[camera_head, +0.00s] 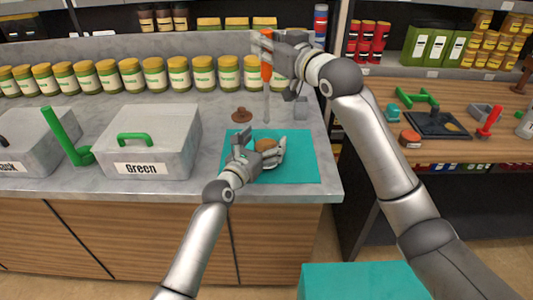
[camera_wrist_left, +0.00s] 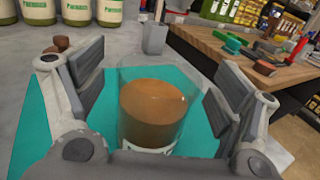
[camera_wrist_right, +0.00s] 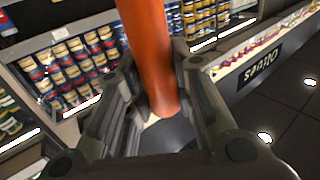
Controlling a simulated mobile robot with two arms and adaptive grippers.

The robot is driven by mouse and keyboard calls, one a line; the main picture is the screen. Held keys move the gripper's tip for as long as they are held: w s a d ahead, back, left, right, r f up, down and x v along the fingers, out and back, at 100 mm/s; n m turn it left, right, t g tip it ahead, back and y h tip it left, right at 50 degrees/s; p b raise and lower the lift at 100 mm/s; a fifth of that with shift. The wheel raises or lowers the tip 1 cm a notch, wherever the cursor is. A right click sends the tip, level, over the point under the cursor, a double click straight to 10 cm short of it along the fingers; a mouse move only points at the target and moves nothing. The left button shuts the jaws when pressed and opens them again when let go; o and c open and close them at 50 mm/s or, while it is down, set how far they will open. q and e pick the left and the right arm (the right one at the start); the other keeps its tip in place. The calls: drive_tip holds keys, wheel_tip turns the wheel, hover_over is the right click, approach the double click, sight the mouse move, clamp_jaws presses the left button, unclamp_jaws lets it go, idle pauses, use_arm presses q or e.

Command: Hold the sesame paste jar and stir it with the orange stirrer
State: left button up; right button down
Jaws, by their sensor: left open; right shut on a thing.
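The sesame paste jar (camera_wrist_left: 152,110), clear with brown paste inside, stands on the teal mat (camera_head: 297,172). Its brown top also shows in the head view (camera_head: 265,146). My left gripper (camera_head: 265,152) is open, with its fingers on either side of the jar; in the left wrist view (camera_wrist_left: 148,105) gaps show between fingers and jar. My right gripper (camera_head: 268,58) is shut on the orange handle of the stirrer (camera_head: 266,70) and holds it upright above the counter. The handle fills the middle of the right wrist view (camera_wrist_right: 150,55). The stirrer's thin grey shaft hangs down behind the jar.
A small grey cup (camera_head: 300,108) stands behind the mat. A grey box marked "Green" (camera_head: 165,140) stands at left, and several Parmesan-type jars (camera_head: 154,74) line the back.

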use_arm(q)
drive_tip(key=v, duration=1.2)
